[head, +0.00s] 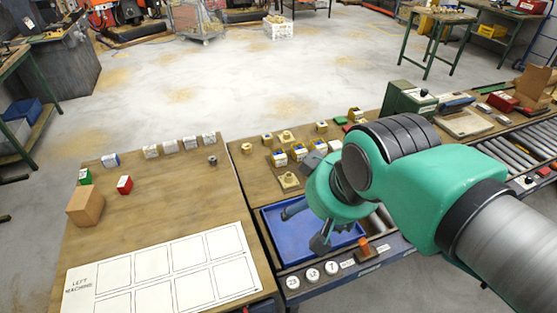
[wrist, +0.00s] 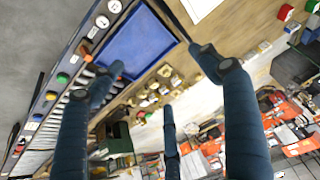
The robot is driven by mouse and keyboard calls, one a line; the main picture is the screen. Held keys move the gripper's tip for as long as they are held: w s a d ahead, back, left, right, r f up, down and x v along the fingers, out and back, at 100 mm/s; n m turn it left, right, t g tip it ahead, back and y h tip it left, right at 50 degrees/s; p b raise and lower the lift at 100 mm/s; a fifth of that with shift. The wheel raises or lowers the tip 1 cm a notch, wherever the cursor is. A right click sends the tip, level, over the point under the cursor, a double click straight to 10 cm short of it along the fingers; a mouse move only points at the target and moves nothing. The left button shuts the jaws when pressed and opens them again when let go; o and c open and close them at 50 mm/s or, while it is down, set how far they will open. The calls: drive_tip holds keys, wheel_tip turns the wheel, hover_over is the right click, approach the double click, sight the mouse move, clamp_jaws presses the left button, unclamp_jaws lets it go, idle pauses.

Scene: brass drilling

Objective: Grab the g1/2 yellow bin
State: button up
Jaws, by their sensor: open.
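Several small yellow bins with white fronts stand in a row on the wooden table behind the blue tray, among them one at the left (head: 280,159), one in the middle (head: 299,153) and one at the right (head: 319,148). Their labels are too small to read, so I cannot tell which is g1/2. In the wrist view, small yellow items (wrist: 152,100) show blurred beyond the tray. My gripper (head: 307,225) hangs over the blue tray (head: 270,227), in front of the bins and apart from them. In the wrist view its fingers (wrist: 160,70) are spread, with nothing between them.
Brass fittings (head: 288,180) sit near the bins. A green machine (head: 408,98) and a roller conveyor (head: 500,150) lie to the right. The left table holds a cardboard box (head: 85,206), small boxes (head: 170,146) and a white marked sheet (head: 160,270). Round buttons (head: 312,275) line the front edge.

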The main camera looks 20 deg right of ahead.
drive_tip(key=w+d+r+m+g+p, duration=0.15)
drive_tip(key=w+r+m+p, duration=0.35)
drive_tip(key=w, duration=1)
drive_tip(key=m+g+p, duration=0.4)
drive_tip(key=m+p, duration=0.9)
drive_tip(key=p, duration=0.2)
hover_over(278, 158)
drive_tip(key=w, duration=0.3)
wheel_tip(278, 158, down, 26)
drive_tip(key=shift+s+d+f, duration=0.1)
drive_tip(key=shift+d+f, duration=0.2)
drive_tip(key=shift+d, duration=0.05)
drive_tip(key=shift+f, duration=4.3)
